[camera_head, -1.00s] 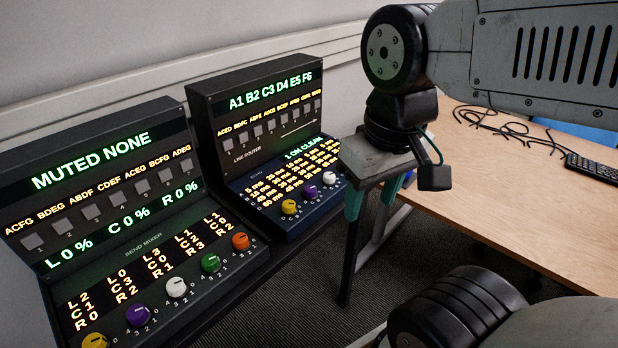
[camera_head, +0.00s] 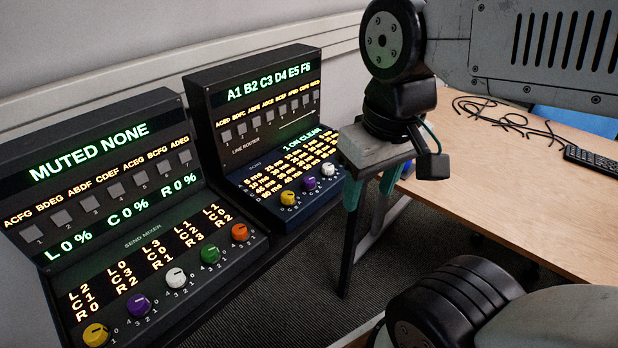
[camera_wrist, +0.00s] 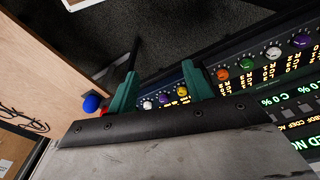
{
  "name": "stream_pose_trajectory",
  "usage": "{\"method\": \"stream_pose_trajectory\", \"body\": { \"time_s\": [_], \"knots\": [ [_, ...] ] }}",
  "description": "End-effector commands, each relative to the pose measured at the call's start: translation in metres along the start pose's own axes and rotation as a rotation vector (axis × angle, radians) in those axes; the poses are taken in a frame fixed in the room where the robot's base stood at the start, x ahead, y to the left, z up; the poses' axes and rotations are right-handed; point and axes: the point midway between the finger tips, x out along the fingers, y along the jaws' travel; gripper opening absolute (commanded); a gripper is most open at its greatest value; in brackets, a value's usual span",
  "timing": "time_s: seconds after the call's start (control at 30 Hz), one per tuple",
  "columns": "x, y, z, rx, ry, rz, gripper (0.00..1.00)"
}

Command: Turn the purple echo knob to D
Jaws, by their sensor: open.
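The purple echo knob (camera_head: 309,184) sits between a yellow knob (camera_head: 288,198) and a white knob (camera_head: 328,170) on the front of the small right-hand panel (camera_head: 262,208). Its pointer is too small to read. The echo display above shows glowing text that seems to read "1 ON CLEAN". My gripper (camera_head: 370,186) is open and empty, pointing down to the right of the panel, apart from the knobs. In the wrist view, the purple echo knob (camera_wrist: 164,98) shows between the two teal fingers of my gripper (camera_wrist: 160,70), partly cut off by the gripper body.
The send mixer (camera_head: 125,255) stands to the left with its own yellow, purple, white, green and orange knobs, including another purple knob (camera_head: 139,304). The line router (camera_head: 270,125) rises behind the echo panel. A wooden table (camera_head: 490,190) with cables (camera_head: 510,118) lies to the right.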

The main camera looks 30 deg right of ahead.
Motion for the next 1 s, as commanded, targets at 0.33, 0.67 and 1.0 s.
{"method": "stream_pose_trajectory", "body": {
  "time_s": [0.33,0.67,1.0],
  "knots": [
    [0.031,0.008,-0.049,-0.057,-0.186,-0.006,0.50],
    [0.090,0.025,-0.157,-0.740,-0.259,-0.105,0.50],
    [0.116,0.035,-0.236,-1.575,-0.149,-0.140,0.50]
  ]
}}
